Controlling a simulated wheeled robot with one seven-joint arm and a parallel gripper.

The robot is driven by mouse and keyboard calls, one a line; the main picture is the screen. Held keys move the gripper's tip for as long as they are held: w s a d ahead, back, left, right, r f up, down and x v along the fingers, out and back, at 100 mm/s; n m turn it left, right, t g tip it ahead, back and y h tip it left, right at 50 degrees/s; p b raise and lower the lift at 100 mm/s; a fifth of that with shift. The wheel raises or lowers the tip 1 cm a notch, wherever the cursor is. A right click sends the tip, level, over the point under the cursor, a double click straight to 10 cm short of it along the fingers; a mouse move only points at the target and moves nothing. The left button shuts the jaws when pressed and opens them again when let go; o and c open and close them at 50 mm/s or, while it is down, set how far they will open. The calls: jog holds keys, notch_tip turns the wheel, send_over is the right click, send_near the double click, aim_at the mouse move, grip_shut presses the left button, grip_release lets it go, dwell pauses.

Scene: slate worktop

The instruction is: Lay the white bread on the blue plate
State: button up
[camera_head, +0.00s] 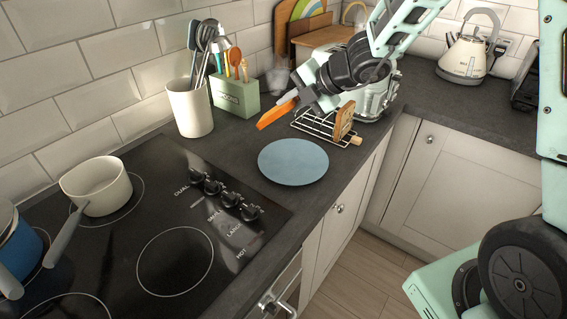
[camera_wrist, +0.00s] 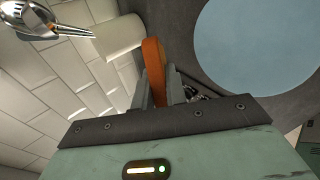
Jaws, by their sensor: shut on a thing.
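The blue plate (camera_head: 293,162) lies flat and empty on the worktop, to the right of the hob; it also shows in the wrist view (camera_wrist: 258,45). My gripper (camera_head: 298,101) is shut on a thin orange-brown slab (camera_head: 276,115), above and behind the plate. In the wrist view the slab (camera_wrist: 153,62) stands between the fingers, seen along its crust-like edge; it appears to be the white bread, but its face is hidden. The plate is to the right of it there, apart from it. A browner bread slice (camera_head: 345,119) stands in the wire rack (camera_head: 318,127).
A white utensil crock (camera_head: 189,110) and a green utensil block (camera_head: 236,94) stand behind the plate. A white saucepan (camera_head: 97,187) and a blue pot (camera_head: 18,243) are on the hob at left. A kettle (camera_head: 467,48) stands at back right.

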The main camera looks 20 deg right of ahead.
notch_tip(320, 180, down, 8)
jog(key=b, duration=0.7)
jog(key=shift+f, duration=0.15)
jog(key=o, duration=0.6)
jog(key=p+v, duration=0.5)
jog(key=v, duration=0.3)
jog(key=shift+p, duration=0.35)
